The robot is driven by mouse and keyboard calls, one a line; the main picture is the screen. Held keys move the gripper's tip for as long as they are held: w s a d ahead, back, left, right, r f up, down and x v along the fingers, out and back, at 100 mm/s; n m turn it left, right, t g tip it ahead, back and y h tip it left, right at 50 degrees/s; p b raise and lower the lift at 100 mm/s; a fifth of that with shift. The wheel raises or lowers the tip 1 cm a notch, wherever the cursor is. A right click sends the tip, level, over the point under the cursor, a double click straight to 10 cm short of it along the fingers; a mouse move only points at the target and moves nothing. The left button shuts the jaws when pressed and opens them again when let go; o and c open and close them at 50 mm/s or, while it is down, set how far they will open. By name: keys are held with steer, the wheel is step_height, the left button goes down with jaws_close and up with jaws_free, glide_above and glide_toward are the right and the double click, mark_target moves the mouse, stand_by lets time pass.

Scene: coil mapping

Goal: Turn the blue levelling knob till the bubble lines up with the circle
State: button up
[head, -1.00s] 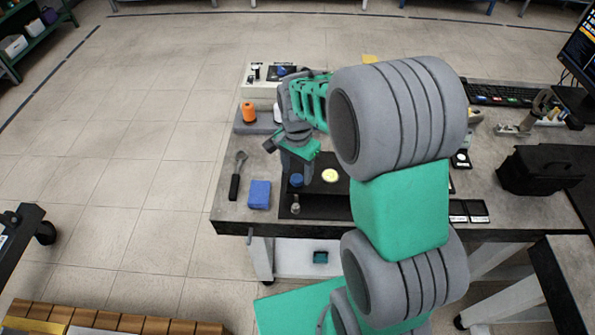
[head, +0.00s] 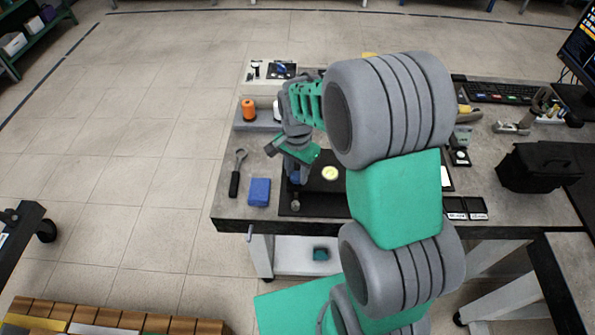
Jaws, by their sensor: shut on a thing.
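The blue levelling knob (head: 294,181) shows only as a small patch of blue at the left of the black plate (head: 325,204). My gripper (head: 296,178) reaches down over it and is shut on it; the fingers hide most of the knob. The round, pale-yellow bubble level (head: 331,173) lies on the plate just right of my gripper. Its bubble and circle are too small to tell apart.
A small metal post (head: 295,199) stands in front of my gripper. An orange spool (head: 248,110) stands behind. A black case (head: 545,168) is at the right.

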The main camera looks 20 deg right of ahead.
jaws_close()
steer(key=shift+n, duration=0.4)
steer(key=n+b, duration=0.1)
steer(key=n, duration=0.2)
steer(key=shift+n, duration=0.4)
steer(key=n+b, duration=0.1)
steer(key=n, duration=0.5)
steer(key=shift+w, duration=0.1)
steer(key=n+b, duration=0.1)
steer(key=n, duration=0.4)
steer(key=shift+r+n+b, duration=0.1)
steer(key=shift+n+b, duration=0.2)
steer(key=shift+n, duration=0.1)
steer(key=n, duration=0.2)
steer(key=n+b, duration=0.1)
steer(key=n, duration=0.1)
steer(key=shift+w+r+n, duration=0.15)
steer(key=shift+n, duration=0.25)
steer(key=shift+y, duration=0.3)
